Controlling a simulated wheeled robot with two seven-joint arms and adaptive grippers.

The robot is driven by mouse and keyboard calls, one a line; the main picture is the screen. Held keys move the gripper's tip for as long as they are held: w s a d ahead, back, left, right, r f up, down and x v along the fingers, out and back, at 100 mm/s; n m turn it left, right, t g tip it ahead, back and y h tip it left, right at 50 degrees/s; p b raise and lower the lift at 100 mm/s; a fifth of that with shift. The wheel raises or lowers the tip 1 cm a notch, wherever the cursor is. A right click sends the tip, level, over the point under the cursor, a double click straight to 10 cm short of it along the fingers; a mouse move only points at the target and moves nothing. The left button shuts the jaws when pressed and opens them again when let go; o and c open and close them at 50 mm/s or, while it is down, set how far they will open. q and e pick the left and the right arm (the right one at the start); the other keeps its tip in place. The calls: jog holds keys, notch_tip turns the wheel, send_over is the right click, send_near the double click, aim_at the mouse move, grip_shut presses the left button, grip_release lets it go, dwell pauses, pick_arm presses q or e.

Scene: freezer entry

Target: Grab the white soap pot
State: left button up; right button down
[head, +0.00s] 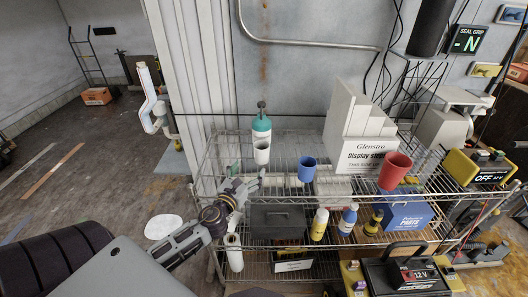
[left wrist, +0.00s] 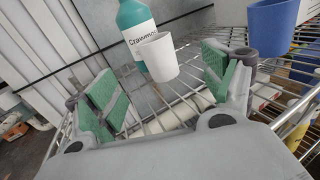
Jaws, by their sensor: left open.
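A white pot (head: 261,152), shaped like a plain tapered cup, stands upright at the left part of the wire shelf's top tier. In the left wrist view the white pot (left wrist: 156,58) shows just beyond the space between my fingers. A teal bottle with a white label (head: 261,128) stands close behind it. My left gripper (head: 245,181) is open and empty, in front of the pot and a little below it in the head view. Its green-padded fingers (left wrist: 165,90) are spread wide, with the pot apart from them. My right gripper is not in view.
A blue cup (head: 306,169) stands to the right of the pot, and a red cup (head: 395,171) further right. A white stepped display (head: 359,130) rises behind. Bottles and a dark box (head: 279,219) fill the tier below.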

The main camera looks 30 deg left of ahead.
aim_at(258, 153)
pick_arm(q)
jog(key=shift+w+a+r, duration=0.1)
jog(key=shift+w+a, duration=0.1)
jog(key=shift+w, duration=0.9)
jog(key=shift+w+a+p, duration=0.2)
jog(key=shift+w+p, duration=0.05)
jog(key=shift+w, duration=0.75)
jog(key=shift+w+a+p, duration=0.15)
jog(key=shift+w+p, duration=0.1)
jog(key=shift+w, duration=0.7)
jog(key=shift+w+a, duration=0.15)
jog(key=shift+w, duration=1.05)
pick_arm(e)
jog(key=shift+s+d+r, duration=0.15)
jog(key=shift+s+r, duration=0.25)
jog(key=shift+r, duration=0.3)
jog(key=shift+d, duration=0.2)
pick_arm(q)
jog(key=shift+w+a+p, duration=0.25)
jog(key=shift+w+a, duration=0.05)
jog(key=shift+w, duration=0.4)
jog(key=shift+w+a+p, duration=0.25)
jog(key=shift+w, duration=0.4)
jog(key=shift+w+a, duration=0.2)
jog(key=shift+w, duration=0.95)
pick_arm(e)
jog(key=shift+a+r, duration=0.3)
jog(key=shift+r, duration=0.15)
